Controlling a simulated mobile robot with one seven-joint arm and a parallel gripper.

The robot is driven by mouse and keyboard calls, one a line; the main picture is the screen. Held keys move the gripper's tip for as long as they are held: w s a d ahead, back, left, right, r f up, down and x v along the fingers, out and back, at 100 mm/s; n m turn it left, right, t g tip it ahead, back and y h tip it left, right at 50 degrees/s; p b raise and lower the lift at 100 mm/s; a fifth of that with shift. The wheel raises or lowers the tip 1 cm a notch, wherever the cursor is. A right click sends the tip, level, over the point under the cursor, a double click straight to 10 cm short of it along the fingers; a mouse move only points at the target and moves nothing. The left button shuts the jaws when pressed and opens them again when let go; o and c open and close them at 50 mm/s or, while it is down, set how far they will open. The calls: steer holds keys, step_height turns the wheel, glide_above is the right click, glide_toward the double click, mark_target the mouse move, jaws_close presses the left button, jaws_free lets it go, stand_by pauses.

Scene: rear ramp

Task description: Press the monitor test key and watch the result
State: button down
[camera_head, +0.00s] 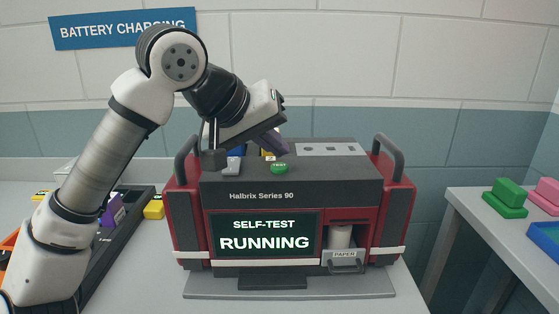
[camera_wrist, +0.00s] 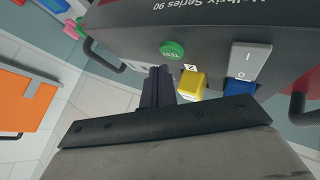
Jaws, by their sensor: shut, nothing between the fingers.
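The red and dark grey Halbrix Series 90 monitor (camera_head: 330,188) stands upright on a counter. Its screen (camera_head: 262,236) reads "SELF-TEST RUNNING". The round green TEST key (camera_head: 279,168) is on its top; it also shows in the wrist view (camera_wrist: 172,48). My gripper (camera_head: 278,146) is shut and empty, just above the monitor's top, near the TEST key. In the wrist view the closed dark fingers (camera_wrist: 158,76) end beside the key, with a gap visible in the head view. Whether the key is pressed in, I cannot tell.
Carry handles (camera_head: 389,150) rise at both sides. A dark tray (camera_head: 110,245) is at left. A side table (camera_head: 490,205) holds colored blocks at right.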

mark_target(274, 168)
step_height(274, 168, up, 5)
steer(key=p, duration=0.4)
stand_by(0.3)
stand_by(0.5)
